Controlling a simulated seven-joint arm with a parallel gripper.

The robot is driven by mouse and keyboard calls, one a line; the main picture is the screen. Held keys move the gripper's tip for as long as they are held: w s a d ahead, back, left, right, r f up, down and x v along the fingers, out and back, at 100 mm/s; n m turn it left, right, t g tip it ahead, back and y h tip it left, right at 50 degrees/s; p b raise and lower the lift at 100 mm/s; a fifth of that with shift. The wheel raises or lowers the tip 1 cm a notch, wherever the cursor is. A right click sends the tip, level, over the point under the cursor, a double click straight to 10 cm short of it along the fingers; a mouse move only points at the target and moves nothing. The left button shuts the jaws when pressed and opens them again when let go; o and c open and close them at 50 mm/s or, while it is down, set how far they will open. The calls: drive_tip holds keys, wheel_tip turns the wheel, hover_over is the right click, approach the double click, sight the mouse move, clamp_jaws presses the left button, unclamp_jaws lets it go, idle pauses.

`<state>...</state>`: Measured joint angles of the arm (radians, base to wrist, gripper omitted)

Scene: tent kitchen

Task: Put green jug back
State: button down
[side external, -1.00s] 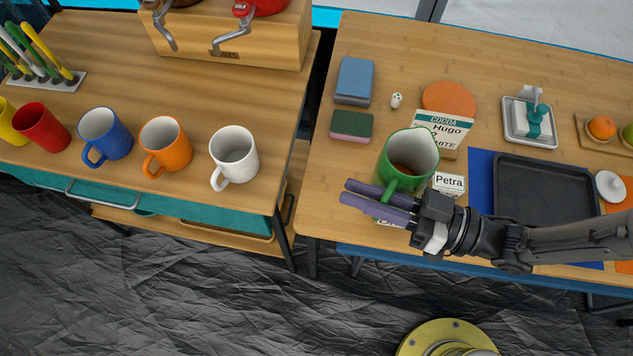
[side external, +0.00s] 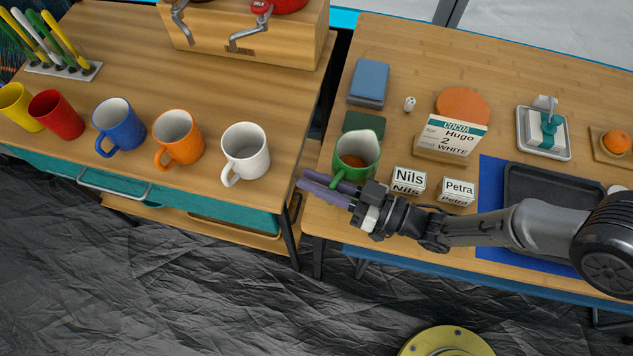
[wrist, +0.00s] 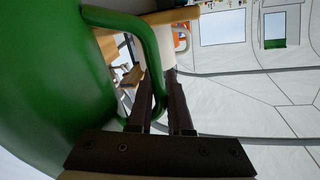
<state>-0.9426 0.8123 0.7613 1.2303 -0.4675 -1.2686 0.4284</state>
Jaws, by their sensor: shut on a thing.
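The green jug (side external: 367,151) is upright at the left end of the right-hand table, with something brown inside. My gripper (side external: 328,187) is shut on its handle, on the near side of the jug; both purple fingers point left. In the wrist view the green jug (wrist: 45,85) fills the left side and its handle (wrist: 150,50) runs down to my fingers (wrist: 158,105). I cannot tell whether the jug's base touches the table.
A dark green sponge (side external: 363,122) is just behind the jug. The Nils box (side external: 408,181), Petra box (side external: 458,191) and cocoa carton (side external: 450,138) stand to its right. A gap separates this table from the left one, where a white mug (side external: 245,150) and several other mugs stand.

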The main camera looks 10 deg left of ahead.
drive_tip(key=shift+f, duration=0.9)
drive_tip(key=c, duration=0.8)
unclamp_jaws()
drive_tip(key=shift+f, duration=0.1)
drive_tip(key=shift+c, duration=0.2)
drive_tip(key=s+d, duration=0.2)
drive_tip(key=d, duration=1)
drive_tip(key=shift+s, duration=0.1)
